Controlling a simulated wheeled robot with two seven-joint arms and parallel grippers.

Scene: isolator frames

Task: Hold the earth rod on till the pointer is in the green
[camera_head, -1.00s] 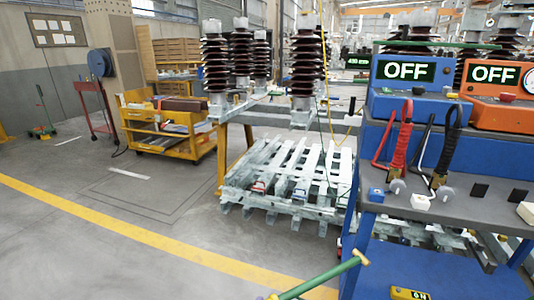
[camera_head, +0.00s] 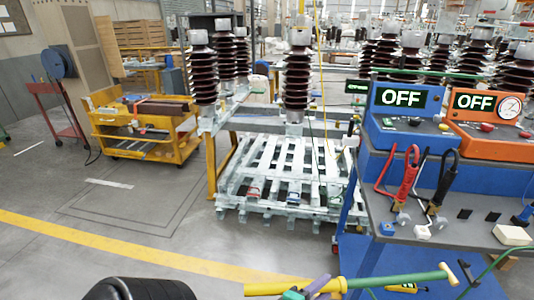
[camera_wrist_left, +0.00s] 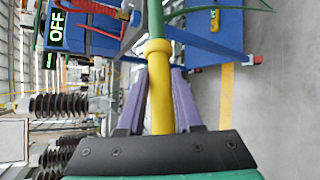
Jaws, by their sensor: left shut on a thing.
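The earth rod (camera_head: 395,281) crosses the bottom of the head view, with a yellow grip, a green shaft and a small yellow end piece at the right. My left gripper (camera_head: 318,287) is shut on its yellow grip. The left wrist view shows the purple fingers (camera_wrist_left: 158,85) on both sides of the yellow grip, with the green shaft beyond. The rod's end appears in front of the blue bench; I see no contact with the insulators. A round dial (camera_head: 510,107) sits on the orange unit (camera_head: 487,128); its pointer is too small to read. My right gripper is out of view.
Brown ribbed insulators (camera_head: 297,75) stand on a frame above a pale slatted pallet (camera_head: 285,170). The blue bench (camera_head: 440,210) at right holds a blue unit (camera_head: 402,130) reading OFF and red and black leads. A yellow cart (camera_head: 140,140) stands left. The floor left of centre is clear.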

